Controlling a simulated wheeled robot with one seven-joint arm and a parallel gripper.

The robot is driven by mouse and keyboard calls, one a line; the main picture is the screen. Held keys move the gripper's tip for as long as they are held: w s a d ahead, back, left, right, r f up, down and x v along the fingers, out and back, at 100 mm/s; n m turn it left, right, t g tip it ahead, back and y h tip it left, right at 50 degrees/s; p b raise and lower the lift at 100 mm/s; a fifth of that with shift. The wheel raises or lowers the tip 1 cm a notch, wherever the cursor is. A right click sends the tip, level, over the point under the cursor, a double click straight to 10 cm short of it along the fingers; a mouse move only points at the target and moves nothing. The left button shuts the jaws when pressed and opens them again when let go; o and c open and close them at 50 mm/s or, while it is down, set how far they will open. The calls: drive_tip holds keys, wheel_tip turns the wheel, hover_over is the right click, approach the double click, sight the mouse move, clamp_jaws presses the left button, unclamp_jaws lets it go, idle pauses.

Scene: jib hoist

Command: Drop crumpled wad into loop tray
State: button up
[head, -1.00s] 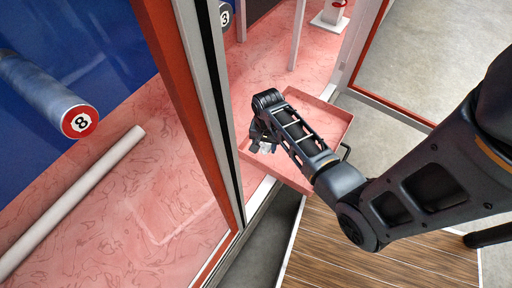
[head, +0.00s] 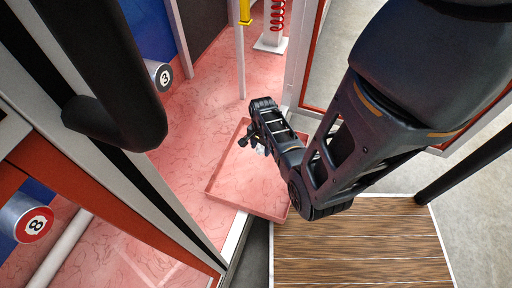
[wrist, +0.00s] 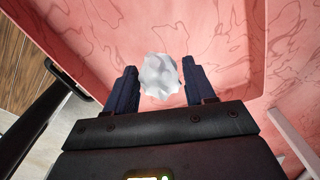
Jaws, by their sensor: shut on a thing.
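The crumpled wad (wrist: 160,76) is white and faceted. It sits between the two dark fingers of my gripper (wrist: 161,88) in the wrist view, and the fingers are shut on it. In the head view my gripper (head: 256,145) is over the pink loop tray (head: 228,192), and only a pale bit of the wad (head: 262,150) shows beneath it. The tray is shallow with a low rim. Its pink marbled surface (wrist: 225,40) fills much of the wrist view behind the wad. The arm hides the tray's right side in the head view.
A wooden slatted platform (head: 355,245) lies in front of the tray. A red-and-white frame post (head: 100,130) stands to the left. Cylinders marked 8 (head: 34,225) and 3 (head: 163,76) are beyond it. A red coil (head: 277,15) stands at the back.

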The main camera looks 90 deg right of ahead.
drive_tip(key=shift+f+b, duration=2.75)
drive_tip(key=shift+f, duration=0.15)
drive_tip(key=shift+r, duration=0.1)
drive_tip(key=o, duration=1.1)
drive_tip(key=shift+r+p, duration=1.45)
drive_tip(key=shift+r, duration=2.45)
